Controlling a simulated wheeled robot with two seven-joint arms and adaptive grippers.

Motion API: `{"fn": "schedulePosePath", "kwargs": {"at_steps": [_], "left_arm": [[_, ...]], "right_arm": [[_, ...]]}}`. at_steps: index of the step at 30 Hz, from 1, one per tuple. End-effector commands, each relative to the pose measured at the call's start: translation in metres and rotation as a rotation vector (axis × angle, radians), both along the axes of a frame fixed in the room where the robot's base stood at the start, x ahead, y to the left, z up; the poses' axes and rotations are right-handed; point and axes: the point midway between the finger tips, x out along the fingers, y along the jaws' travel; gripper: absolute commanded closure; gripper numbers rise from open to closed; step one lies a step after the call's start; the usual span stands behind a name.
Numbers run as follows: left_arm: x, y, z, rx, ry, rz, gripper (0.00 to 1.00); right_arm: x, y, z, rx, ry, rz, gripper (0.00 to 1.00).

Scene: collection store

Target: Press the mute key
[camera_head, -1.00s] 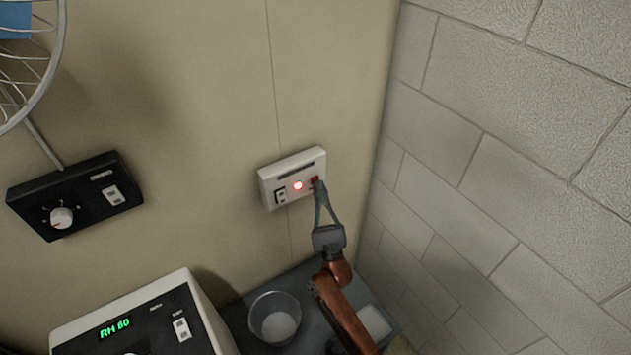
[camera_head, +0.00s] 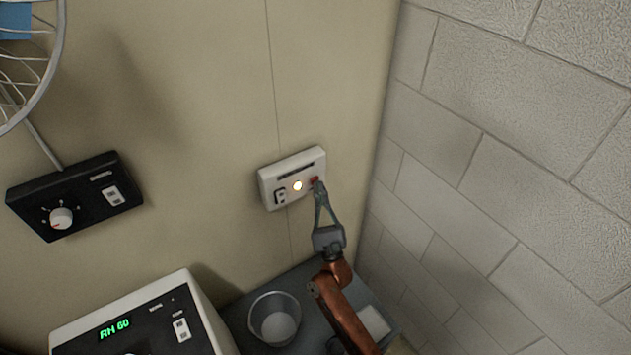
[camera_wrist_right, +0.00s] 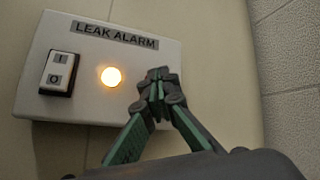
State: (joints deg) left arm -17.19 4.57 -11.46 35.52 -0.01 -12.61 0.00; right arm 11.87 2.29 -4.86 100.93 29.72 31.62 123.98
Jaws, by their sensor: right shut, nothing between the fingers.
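The white leak alarm box (camera_head: 292,178) hangs on the beige wall; its label reads LEAK ALARM in the right wrist view (camera_wrist_right: 60,90). A round lamp (camera_wrist_right: 111,77) in its middle glows amber. A rocker switch (camera_wrist_right: 60,73) marked I and O is at its left. My left gripper is not in view.
A black control box (camera_head: 90,205) with a dial is on the wall at left, below a wire fan guard (camera_head: 52,60). A white unit with a green display (camera_head: 114,329) stands lower left, beside a clear beaker (camera_head: 275,318). A block wall (camera_head: 500,150) bounds the right.

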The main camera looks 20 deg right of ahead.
Motion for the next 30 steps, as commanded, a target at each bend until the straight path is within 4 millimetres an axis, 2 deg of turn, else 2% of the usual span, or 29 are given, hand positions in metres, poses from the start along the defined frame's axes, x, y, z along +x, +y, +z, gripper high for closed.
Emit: {"fn": "schedulePosePath", "kwargs": {"at_steps": [6,17,30], "left_arm": [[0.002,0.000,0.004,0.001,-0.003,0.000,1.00],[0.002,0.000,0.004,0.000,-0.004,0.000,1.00],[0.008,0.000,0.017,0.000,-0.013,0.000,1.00]], "right_arm": [[-0.011,-0.002,0.001,-0.001,-0.001,-0.001,1.00],[-0.014,-0.002,0.001,-0.001,-0.001,-0.001,1.00],[-0.053,-0.008,0.002,0.000,-0.001,0.000,1.00]]}}
